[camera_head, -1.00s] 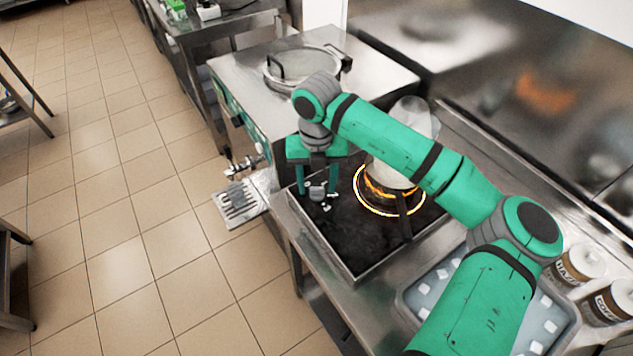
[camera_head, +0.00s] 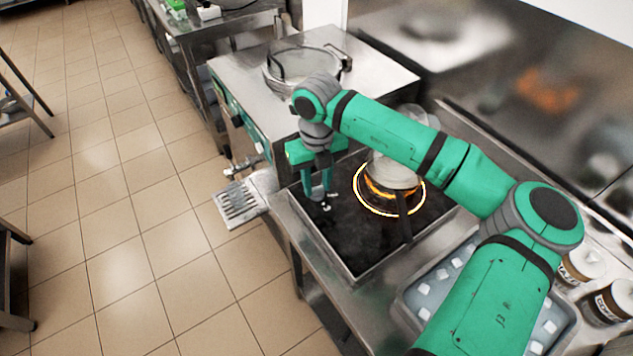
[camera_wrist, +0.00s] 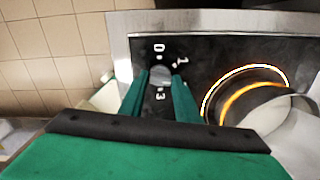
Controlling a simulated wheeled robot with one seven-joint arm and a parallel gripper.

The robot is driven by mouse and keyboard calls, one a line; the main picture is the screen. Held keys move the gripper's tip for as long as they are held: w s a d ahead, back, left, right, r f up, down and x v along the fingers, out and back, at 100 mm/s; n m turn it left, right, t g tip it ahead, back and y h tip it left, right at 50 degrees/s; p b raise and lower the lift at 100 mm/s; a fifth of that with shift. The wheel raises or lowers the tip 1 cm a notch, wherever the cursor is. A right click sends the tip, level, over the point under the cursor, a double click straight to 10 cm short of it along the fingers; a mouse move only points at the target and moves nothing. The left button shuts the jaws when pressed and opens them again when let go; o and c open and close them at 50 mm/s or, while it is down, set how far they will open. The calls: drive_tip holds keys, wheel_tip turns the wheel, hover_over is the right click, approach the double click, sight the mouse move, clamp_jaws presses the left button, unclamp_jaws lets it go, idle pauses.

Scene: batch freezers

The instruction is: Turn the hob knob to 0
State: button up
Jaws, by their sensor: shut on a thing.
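The hob (camera_head: 345,245) is a black glass plate in a steel frame, with a ring on it glowing orange. The small grey hob knob (camera_wrist: 159,75) sits near the hob's edge in the wrist view. White marks lie around it: 0 above, 1 to the upper right, 3 below. My gripper (camera_head: 318,197) points down over the knob. In the wrist view its two green fingers (camera_wrist: 159,82) stand either side of the knob and are shut on it. The knob's pointer cannot be made out, so its setting is unclear.
A shiny pot (camera_head: 395,165) stands on the glowing ring (camera_head: 361,196), close to the right of my gripper. A steel machine (camera_head: 245,75) with a round clear lid is behind. A blue-grey tray (camera_head: 405,310) with white cubes and labelled jars (camera_head: 612,300) are at the right.

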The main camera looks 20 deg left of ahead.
sight(317, 187)
drive_tip(key=n, duration=0.4)
drive_tip(key=shift+w+n, duration=0.1)
drive_tip(key=shift+n, duration=0.2)
drive_tip(key=n, duration=1)
drive_tip(key=shift+n, duration=0.4)
drive_tip(key=n, duration=0.4)
drive_tip(key=shift+r, duration=0.1)
drive_tip(key=shift+n, duration=0.4)
drive_tip(key=o, duration=1)
drive_tip(key=shift+o, duration=0.2)
wheel_tip(317, 187, up, 11)
